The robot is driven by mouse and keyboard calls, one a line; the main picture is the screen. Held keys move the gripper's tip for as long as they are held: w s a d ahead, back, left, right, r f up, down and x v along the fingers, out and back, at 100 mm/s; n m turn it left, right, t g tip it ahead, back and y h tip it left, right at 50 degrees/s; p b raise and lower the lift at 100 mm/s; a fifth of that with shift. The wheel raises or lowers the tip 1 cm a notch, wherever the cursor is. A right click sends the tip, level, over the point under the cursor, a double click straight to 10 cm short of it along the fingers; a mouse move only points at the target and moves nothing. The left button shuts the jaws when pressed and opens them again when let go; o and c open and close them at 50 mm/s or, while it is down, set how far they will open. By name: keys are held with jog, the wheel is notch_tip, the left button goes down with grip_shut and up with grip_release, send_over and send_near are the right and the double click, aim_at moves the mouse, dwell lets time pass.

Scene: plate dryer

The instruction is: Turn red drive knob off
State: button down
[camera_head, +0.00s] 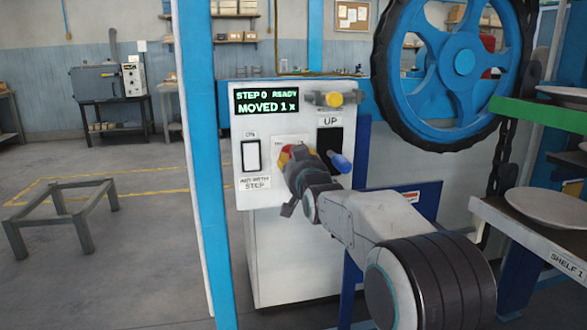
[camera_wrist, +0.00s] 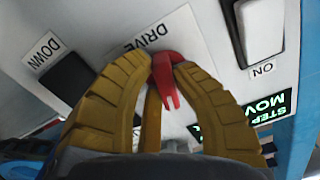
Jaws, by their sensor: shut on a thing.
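The red drive knob (camera_wrist: 167,82) is in the middle of the wrist view, on a white plate marked DRIVE. The knob's forked red part shows between the fingers, and the rest is partly covered. In the head view, my gripper (camera_head: 291,156) is at the front of the white control panel (camera_head: 226,113), and only a little red shows there. The knob's off mark cannot be read.
Left of my gripper is a white rocker switch (camera_head: 251,155). To the right is a blue-handled lever (camera_head: 340,161) under an UP label. A display (camera_head: 267,97) reads STEP 0 READY, MOVED 1 x. A blue wheel (camera_head: 464,62) and plate shelves (camera_head: 530,240) stand at the right.

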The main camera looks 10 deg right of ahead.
jog(key=n+b, duration=0.2)
jog(key=n, duration=0.1)
jog(key=shift+f+b, duration=0.15)
jog(key=shift+b, duration=0.15)
jog(key=n, duration=0.1)
jog(key=n+b, duration=0.1)
jog(key=shift+d+r+n, duration=0.1)
jog(key=shift+r+n, duration=0.1)
jog(key=shift+n, duration=0.1)
jog(key=n, duration=0.2)
jog(key=n+b, duration=0.1)
jog(key=n, duration=0.3)
jog(key=shift+r, duration=0.3)
jog(key=shift+n, duration=0.4)
jog(key=c, duration=1)
grip_release()
jog(key=s, duration=1.2)
